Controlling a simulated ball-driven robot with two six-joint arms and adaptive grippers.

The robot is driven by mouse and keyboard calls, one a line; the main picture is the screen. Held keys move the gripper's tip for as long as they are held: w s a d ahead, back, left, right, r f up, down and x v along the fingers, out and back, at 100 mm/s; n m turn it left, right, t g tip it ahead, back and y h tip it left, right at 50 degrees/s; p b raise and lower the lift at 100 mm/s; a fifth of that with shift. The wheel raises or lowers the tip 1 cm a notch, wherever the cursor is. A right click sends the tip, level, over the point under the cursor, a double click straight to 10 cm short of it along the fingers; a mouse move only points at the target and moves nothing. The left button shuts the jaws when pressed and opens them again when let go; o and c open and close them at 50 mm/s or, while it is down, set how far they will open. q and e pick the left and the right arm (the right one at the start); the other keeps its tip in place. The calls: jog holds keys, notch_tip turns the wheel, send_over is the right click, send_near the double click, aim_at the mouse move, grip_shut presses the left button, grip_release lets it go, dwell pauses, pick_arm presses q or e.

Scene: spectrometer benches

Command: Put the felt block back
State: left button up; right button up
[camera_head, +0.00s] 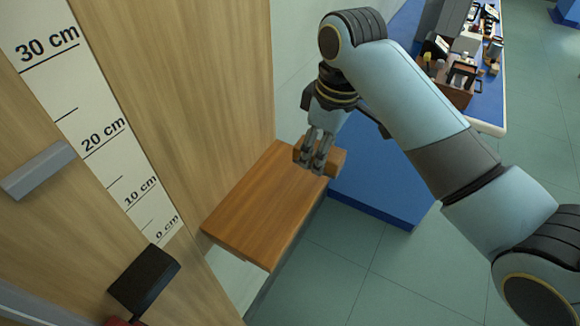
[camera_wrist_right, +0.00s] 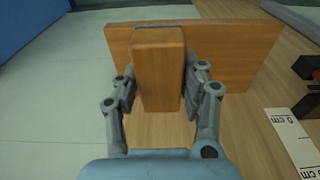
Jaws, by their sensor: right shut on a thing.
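My right gripper (camera_head: 311,161) is shut on a brown wooden block (camera_head: 335,161), which I take to be the felt block. In the right wrist view the block (camera_wrist_right: 158,75) sits between the two fingers, with a thin dark grey strip along its far edge that may be the felt. The gripper and block are at the far right corner of a wooden shelf board (camera_head: 250,212). I cannot tell whether the block touches the board. The board also shows behind the block in the wrist view (camera_wrist_right: 235,52). My left gripper is out of view.
A tall wooden panel (camera_head: 190,70) with a centimetre scale (camera_head: 90,110) stands at the left. A black block-like part (camera_head: 144,279) juts from it. A blue bench (camera_head: 480,105) with a wooden rack and small items is at the upper right. Most of the board is bare.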

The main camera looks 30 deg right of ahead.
aim_at(295, 146)
jog(key=w+a+f, duration=0.1)
jog(key=w+a, duration=0.1)
jog(key=w+a+f, duration=0.1)
jog(key=a+f, duration=0.1)
jog(key=shift+w+f, duration=0.1)
jog(key=shift+w, duration=0.25)
notch_tip(295, 146, down, 4)
jog(key=shift+f+p, duration=0.1)
jog(key=shift+p, duration=0.5)
jog(key=o, duration=1)
jog(key=r, duration=0.4)
jog(key=r+b, duration=0.1)
jog(key=r, duration=0.3)
jog(key=s+r, duration=0.1)
jog(key=r, duration=0.3)
jog(key=shift+s+d+b, duration=0.1)
jog(key=shift+d+b, duration=0.2)
jog(key=shift+d, duration=0.1)
